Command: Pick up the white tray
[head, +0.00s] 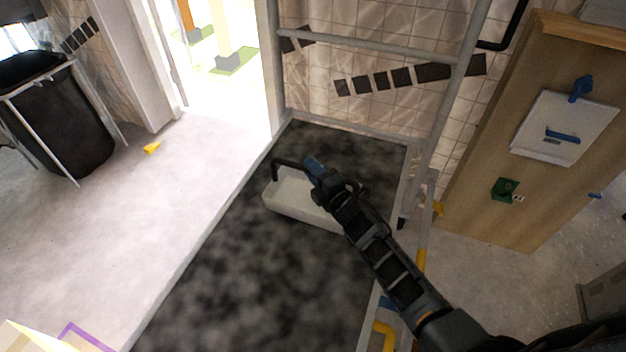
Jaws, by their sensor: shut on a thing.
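The white tray (290,200) is a shallow light box with rounded corners. In the head view it is over the dark speckled panel (240,270), near the middle. A dark handle (286,163) rises at its far left side. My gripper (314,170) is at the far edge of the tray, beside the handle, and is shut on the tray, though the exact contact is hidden. My arm covers the tray's right part. I cannot tell whether the tray touches the panel below it.
A grey metal frame (370,43) stands behind and to the right of the panel. A wooden cabinet (490,170) is at the right. A black bin (58,120) stands at the left.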

